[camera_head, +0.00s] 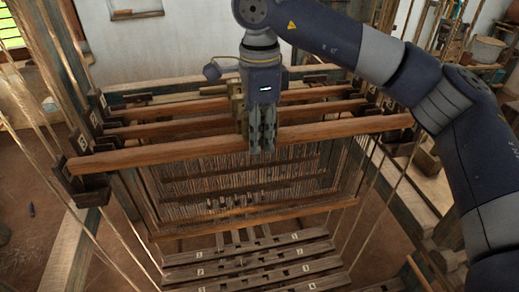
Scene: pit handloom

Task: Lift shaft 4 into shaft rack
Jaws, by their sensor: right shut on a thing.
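My right gripper (262,145) reaches down from the top centre, its fingers closed at the front wooden shaft bar (170,154). This long orange-brown bar is the nearest of several parallel bars. It runs tilted, its left end lower in the picture than its right end. Its left end is by a dark notched block (93,188) on the frame. The number tags (82,141) on the left rack are too small for me to tell surely which bar is shaft 4. The fingers hide the middle of the bar. My left gripper is out of view.
Several more shaft bars (160,130) lie behind the front one. Threaded heddles (210,180) hang below, above the numbered treadles (250,262). Slanting cords (120,248) flank both sides. Open floor (30,235) shows at the left.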

